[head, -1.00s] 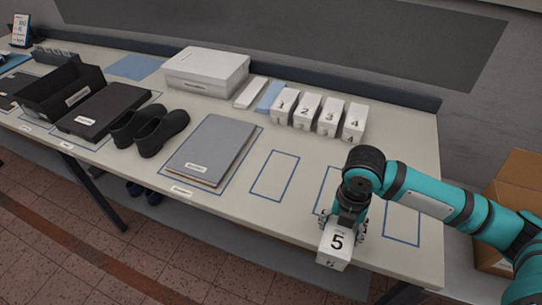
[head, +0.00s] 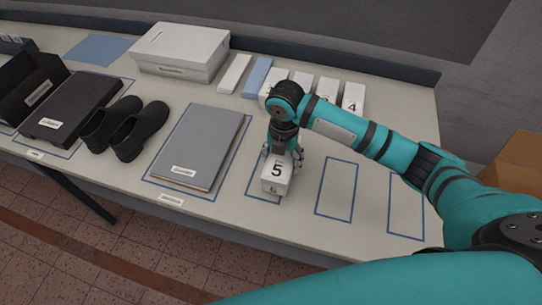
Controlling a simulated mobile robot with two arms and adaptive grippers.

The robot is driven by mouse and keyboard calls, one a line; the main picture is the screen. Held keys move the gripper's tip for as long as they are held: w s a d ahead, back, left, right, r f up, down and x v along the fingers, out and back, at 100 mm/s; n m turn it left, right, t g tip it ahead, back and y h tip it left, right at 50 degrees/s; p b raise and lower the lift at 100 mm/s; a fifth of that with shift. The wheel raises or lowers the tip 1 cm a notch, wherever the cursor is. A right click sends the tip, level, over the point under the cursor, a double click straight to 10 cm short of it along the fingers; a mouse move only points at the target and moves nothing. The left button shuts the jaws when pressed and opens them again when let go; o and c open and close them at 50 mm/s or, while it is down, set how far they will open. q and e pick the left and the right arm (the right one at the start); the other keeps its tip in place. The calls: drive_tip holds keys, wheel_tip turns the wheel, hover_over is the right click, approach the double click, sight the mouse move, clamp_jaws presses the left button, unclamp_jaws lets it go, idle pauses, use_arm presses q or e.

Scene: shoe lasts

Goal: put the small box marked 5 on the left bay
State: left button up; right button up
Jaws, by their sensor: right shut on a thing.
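The small white box marked 5 (head: 277,175) is in my right gripper (head: 283,154), which is shut on it from above. The box is over the leftmost of the three blue-outlined bays at the right, the left bay (head: 252,191). The box and gripper hide much of this bay. I cannot tell whether the box touches the table. My left gripper is not in view.
The middle bay (head: 336,189) and right bay (head: 406,205) are empty. White boxes, including one marked 4 (head: 352,97), stand behind my right arm. A grey folder (head: 203,145) lies left of the left bay, with black shoes (head: 138,130) beyond it.

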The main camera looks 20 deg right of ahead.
drive_tip(key=shift+w+a, duration=0.45)
drive_tip(key=shift+w, duration=0.2)
drive_tip(key=shift+w+a, duration=0.4)
drive_tip(key=shift+w, duration=0.2)
drive_tip(key=shift+w+a+f+p, duration=0.15)
drive_tip(key=shift+w+f+p, duration=0.05)
drive_tip(key=shift+p, duration=0.2)
wheel_tip(320, 180, down, 3)
drive_tip(key=shift+r+p, duration=0.15)
drive_tip(key=shift+p, duration=0.35)
drive_tip(key=shift+f, duration=0.3)
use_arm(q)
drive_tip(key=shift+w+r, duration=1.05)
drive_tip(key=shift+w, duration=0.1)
use_arm(e)
drive_tip(key=shift+f, duration=0.15)
